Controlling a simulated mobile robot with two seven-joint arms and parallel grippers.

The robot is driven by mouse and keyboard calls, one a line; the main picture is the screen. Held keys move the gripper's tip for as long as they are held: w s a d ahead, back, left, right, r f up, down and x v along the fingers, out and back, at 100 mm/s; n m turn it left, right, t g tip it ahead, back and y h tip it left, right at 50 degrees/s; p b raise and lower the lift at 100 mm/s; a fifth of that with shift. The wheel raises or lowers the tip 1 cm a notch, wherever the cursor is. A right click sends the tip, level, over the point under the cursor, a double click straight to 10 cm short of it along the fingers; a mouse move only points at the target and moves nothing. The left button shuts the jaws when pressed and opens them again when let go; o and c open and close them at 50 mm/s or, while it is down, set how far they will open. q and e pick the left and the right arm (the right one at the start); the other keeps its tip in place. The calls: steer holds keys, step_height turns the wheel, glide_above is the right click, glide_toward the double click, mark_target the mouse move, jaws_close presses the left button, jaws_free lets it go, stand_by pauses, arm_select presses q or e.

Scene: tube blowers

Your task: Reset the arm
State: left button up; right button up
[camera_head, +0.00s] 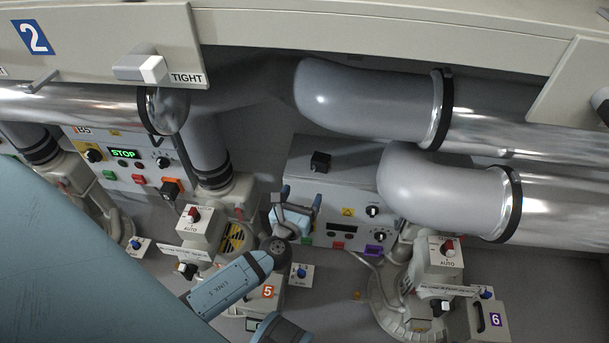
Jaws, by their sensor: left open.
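My left arm comes in from the lower left, with its blue link in the lower middle. My left gripper (297,197) is open, in front of the left edge of the grey control box in the middle. No object shows between its fingers, though their tips are partly hard to make out against the box. The grey control box (345,185) carries a black knob on top, dark dials, a red button and a purple-framed switch. My right gripper is not in view.
Large grey and silver pipes (375,95) run above and right of the gripper. Valve units with AUTO switches stand at left (202,228) and right (446,255). A second control box (125,160) shows a green STOP display. A blue surface covers the lower left.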

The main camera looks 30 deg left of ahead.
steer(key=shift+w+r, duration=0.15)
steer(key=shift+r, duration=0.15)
